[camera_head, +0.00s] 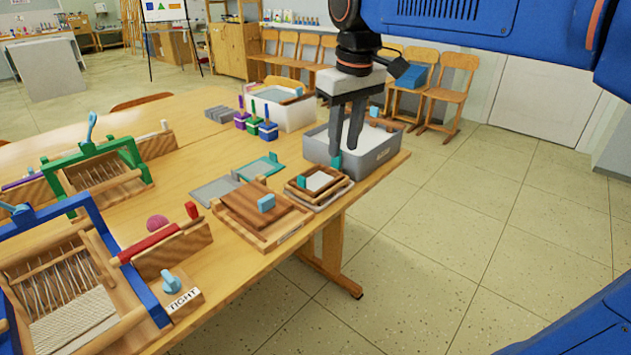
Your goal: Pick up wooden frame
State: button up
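A small wooden frame (296,189) with a pale inside lies near the table's right edge, on a flat piece. A teal tab (302,183) stands at its left side, and another teal tab (336,161) shows at its far right side. My gripper (346,152) points down at the frame's far right side. Its two grey fingers show a narrow gap, so it looks open. The left fingertip overlaps the top of the far tab in the picture; I cannot tell whether they touch. The frame appears to rest flat.
A grey tub (378,157) stands just behind the frame. A larger wooden board (243,205) with a blue tab lies to its left. Looms (100,180) fill the table's left part. A white bin (290,114) and coloured stamps stand farther back. The floor at right is clear.

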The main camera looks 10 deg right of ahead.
notch_tip(320, 180, up, 4)
jog(key=n+g, duration=0.1)
jog(key=n, duration=0.1)
send_over(302, 177)
jog(key=w, duration=0.1)
jog(key=shift+g, duration=0.3)
jog(key=f, duration=1.1)
jog(key=shift+a+f, duration=0.25)
jog(key=shift+f, duration=0.05)
jog(key=shift+s+d+f, duration=0.1)
jog(key=shift+s+f, duration=0.1)
jog(key=shift+f, duration=1.15)
jog(key=shift+s+d+f, duration=0.1)
jog(key=shift+s+f, duration=0.1)
jog(key=shift+f, duration=1.15)
grip_shut()
